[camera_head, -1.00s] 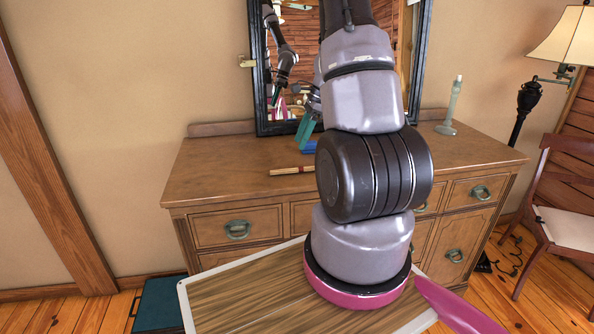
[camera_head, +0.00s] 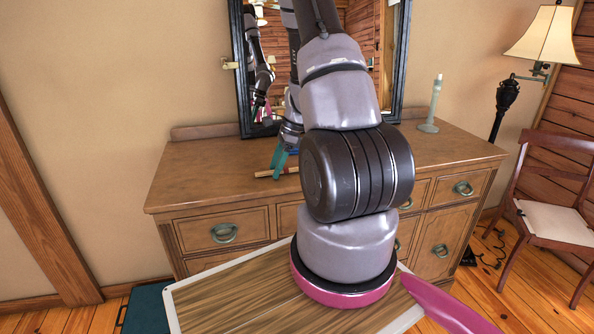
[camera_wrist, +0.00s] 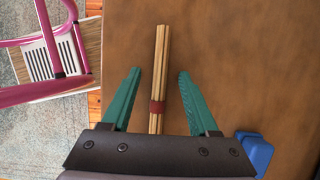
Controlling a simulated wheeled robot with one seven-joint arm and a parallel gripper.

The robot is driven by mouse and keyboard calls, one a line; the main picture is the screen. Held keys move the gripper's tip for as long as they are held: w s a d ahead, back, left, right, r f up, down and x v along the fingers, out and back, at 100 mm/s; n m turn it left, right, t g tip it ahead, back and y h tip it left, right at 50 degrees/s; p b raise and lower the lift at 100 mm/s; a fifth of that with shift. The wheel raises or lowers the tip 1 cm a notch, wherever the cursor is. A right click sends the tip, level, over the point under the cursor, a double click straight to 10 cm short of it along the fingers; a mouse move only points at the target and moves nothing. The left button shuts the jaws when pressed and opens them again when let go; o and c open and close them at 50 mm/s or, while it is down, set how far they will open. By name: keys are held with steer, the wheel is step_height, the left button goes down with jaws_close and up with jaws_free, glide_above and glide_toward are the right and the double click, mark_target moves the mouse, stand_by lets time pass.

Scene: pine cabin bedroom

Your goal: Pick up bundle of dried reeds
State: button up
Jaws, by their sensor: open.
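The bundle of dried reeds (camera_wrist: 160,72) lies on the wooden dresser top (camera_head: 190,178), tan with a dark red band around it. In the head view a short end of the bundle (camera_head: 264,174) shows beside my gripper (camera_head: 281,160); the rest is hidden by my gripper and arm. In the wrist view my gripper (camera_wrist: 158,97) is open, with one teal finger on each side of the bundle near the red band. Gaps show between the bundle and both fingers. I cannot tell how far the fingertips are above the dresser top.
A blue object (camera_wrist: 256,153) sits close to the right finger in the wrist view. A dark-framed mirror (camera_head: 243,85) stands at the dresser's back. A pale green candlestick (camera_head: 433,105) stands at its right. The dresser's left top is clear.

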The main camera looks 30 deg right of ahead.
jaws_close()
steer(key=shift+r, duration=0.1)
